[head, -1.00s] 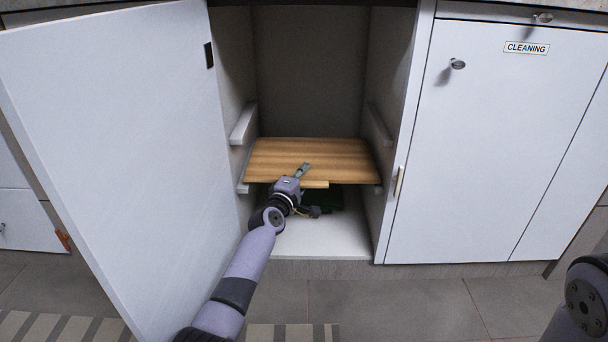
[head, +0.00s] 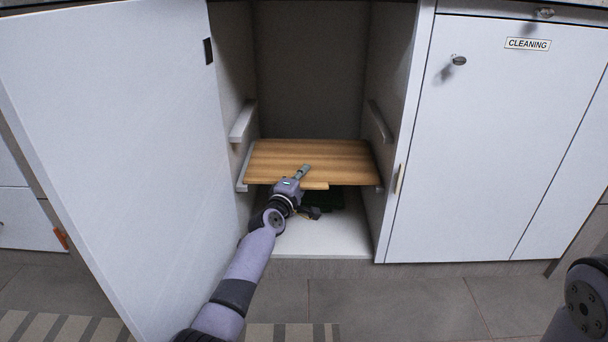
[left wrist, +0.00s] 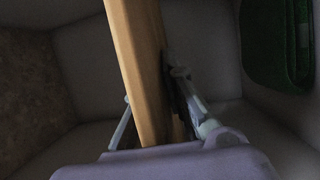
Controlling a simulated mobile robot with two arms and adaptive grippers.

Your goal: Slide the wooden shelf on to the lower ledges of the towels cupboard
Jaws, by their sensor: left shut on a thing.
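The wooden shelf (head: 310,160) lies roughly level inside the open cupboard, at the height of the lower ledges. The left lower ledge (head: 243,181) shows beside its left edge, and the right lower ledge (head: 379,189) shows by its right front corner. Whether it rests fully on both is hard to tell. My left gripper (head: 302,174) is shut on the shelf's front edge. In the left wrist view the shelf (left wrist: 140,70) runs between the two fingers (left wrist: 157,117). My right gripper is out of view; only part of my right arm shows.
The upper ledges (head: 242,121) (head: 379,121) are empty. The open white door (head: 110,150) stands on the left. A closed door labelled CLEANING (head: 480,140) is on the right. A dark green item (left wrist: 275,40), perhaps a towel, lies on the cupboard floor below the shelf.

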